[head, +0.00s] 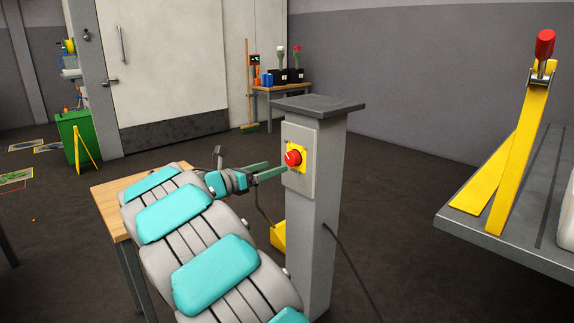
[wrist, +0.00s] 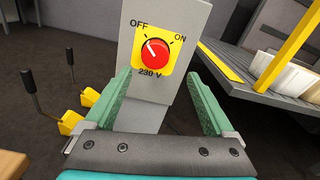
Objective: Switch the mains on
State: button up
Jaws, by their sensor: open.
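The mains switch is a red rotary knob (wrist: 155,50) on a yellow plate (wrist: 167,65), marked OFF at the upper left, ON at the upper right and 230 V below. A white mark on the knob points up and left, towards OFF. It sits on a grey post (head: 315,220), and the knob also shows in the head view (head: 293,158). My gripper (wrist: 162,78) is open and empty, its green fingers spread wide to either side of the post, with the knob beyond and between them. In the head view my gripper (head: 268,172) is just left of the switch.
A wooden-topped table (head: 108,195) stands at the left, partly behind my arm. A grey bench (head: 500,222) with a yellow lever (head: 520,140) is at the right. Two black levers on yellow bases (wrist: 72,122) stand left of the post. A cable runs from the post.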

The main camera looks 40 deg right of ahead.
aim_at(289, 159)
jog(key=d, duration=0.2)
jog(key=w+d, duration=0.1)
jog(key=d, duration=0.4)
jog(key=shift+w+d, duration=0.2)
jog(key=shift+d, duration=0.15)
jog(key=c, duration=1.4)
